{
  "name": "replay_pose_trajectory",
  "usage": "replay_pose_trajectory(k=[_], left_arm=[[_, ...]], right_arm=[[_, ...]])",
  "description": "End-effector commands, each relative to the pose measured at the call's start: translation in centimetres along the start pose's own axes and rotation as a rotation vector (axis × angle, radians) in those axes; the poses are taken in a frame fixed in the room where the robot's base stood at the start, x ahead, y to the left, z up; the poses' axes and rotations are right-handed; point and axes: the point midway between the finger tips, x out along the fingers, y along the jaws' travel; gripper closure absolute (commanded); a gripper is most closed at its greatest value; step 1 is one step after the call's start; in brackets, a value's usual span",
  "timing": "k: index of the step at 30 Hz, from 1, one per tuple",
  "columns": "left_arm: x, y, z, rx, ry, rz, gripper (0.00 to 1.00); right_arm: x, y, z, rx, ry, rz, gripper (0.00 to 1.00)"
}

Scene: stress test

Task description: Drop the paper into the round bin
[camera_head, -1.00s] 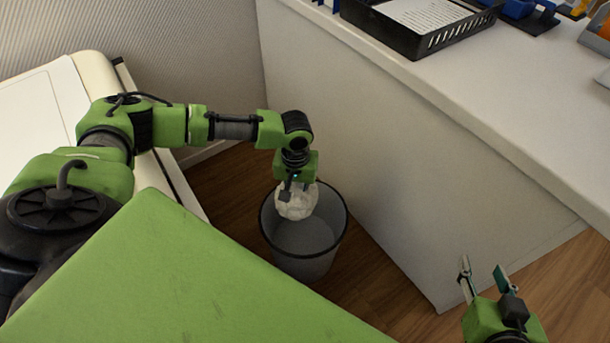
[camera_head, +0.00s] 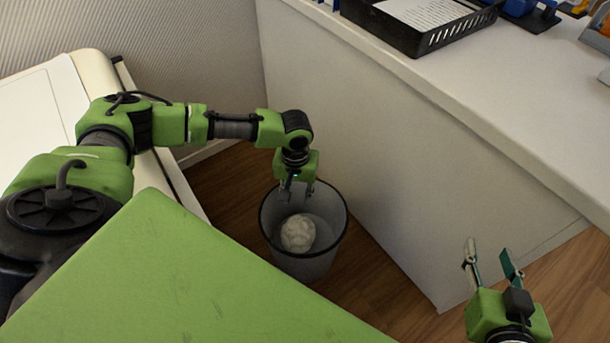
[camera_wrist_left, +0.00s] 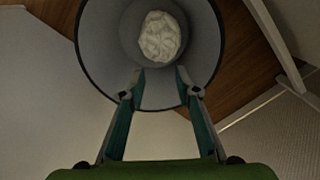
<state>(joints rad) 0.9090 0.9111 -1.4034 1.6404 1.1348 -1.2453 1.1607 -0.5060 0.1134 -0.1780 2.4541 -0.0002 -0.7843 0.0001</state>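The crumpled white paper ball (camera_head: 298,233) is inside the round grey bin (camera_head: 331,246), within its rim. In the left wrist view the paper (camera_wrist_left: 160,37) shows inside the bin (camera_wrist_left: 97,50), beyond my fingertips and apart from them. My left gripper (camera_head: 298,197) is above the bin opening, pointing down, with its fingers apart and nothing between them. It also shows in the left wrist view (camera_wrist_left: 154,82). My right gripper (camera_head: 487,250) is at the lower right, fingers spread and empty, away from the bin.
The bin stands on the wooden floor (camera_head: 365,287) beside the white side of a counter (camera_head: 400,170). A black tray (camera_head: 425,38) with a printed sheet lies on the counter top. A white cabinet (camera_head: 45,105) is at the left.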

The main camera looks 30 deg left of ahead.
Motion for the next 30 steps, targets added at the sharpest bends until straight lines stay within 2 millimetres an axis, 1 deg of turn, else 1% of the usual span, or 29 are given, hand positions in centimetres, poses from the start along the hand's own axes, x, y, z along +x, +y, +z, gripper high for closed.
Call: replay_pose_trajectory(k=[4,8,11,15,21,25,30], left_arm=[[-0.3,0.0,0.0,0.0,0.0,0.0,0.7],[-1.8,0.1,-0.1,-0.001,0.002,0.003,0.7],[-3.8,0.0,-0.1,-0.001,0.003,0.002,0.7],[-6.9,0.1,-0.1,0.0,0.003,0.003,0.7],[-10.4,0.1,-0.1,0.0,0.002,0.002,0.7],[-11.6,0.0,0.0,0.0,0.0,0.001,0.7],[-12.0,0.0,0.0,0.0,0.0,0.0,0.7]], right_arm=[[0.0,0.0,0.0,0.0,0.0,0.0,0.6],[0.0,0.0,0.0,0.0,0.0,0.0,0.6],[0.0,0.0,0.0,0.0,0.0,0.0,0.6],[0.0,0.0,0.0,0.0,0.0,0.0,0.6],[0.0,0.0,0.0,0.0,0.0,0.0,0.6],[0.0,0.0,0.0,0.0,-0.001,0.0,0.6],[0.0,0.0,0.0,0.0,-0.001,0.0,0.6]])
